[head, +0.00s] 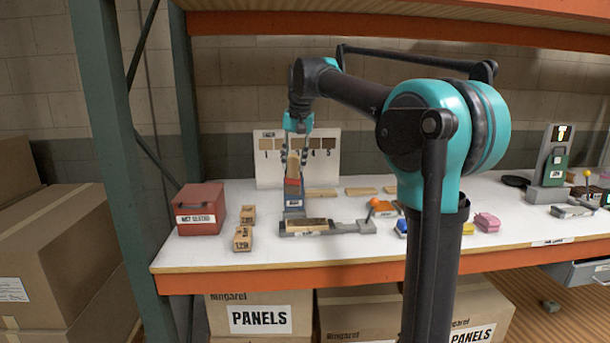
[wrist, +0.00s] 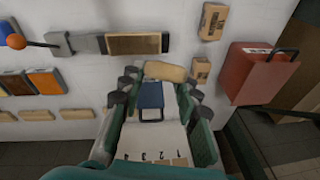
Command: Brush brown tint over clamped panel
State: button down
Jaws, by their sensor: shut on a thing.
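My gripper (head: 295,157) points down above the left part of the bench, behind the panel. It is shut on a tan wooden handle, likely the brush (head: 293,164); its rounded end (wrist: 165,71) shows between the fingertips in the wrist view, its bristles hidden. A red part and a blue block (head: 293,199) show below it; I cannot tell whether they touch the brush. The panel (head: 306,223) lies flat in a grey clamp (head: 350,228) with an orange-knobbed lever. In the wrist view the panel (wrist: 138,44) has a dark brown face with paler edges.
A swatch board (head: 325,146) stands behind my gripper. Pale wood strips (head: 360,191) lie at the back. A shelf upright (head: 122,150) is at left.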

aim_at(292, 184)
jog(key=shift+s+a+f, duration=0.3)
jog(key=shift+a+f, duration=0.35)
jog(key=shift+f, duration=0.2)
jog(key=shift+s+a+f, duration=0.3)
jog(key=shift+a+f, duration=0.35)
jog(key=shift+f, duration=0.2)
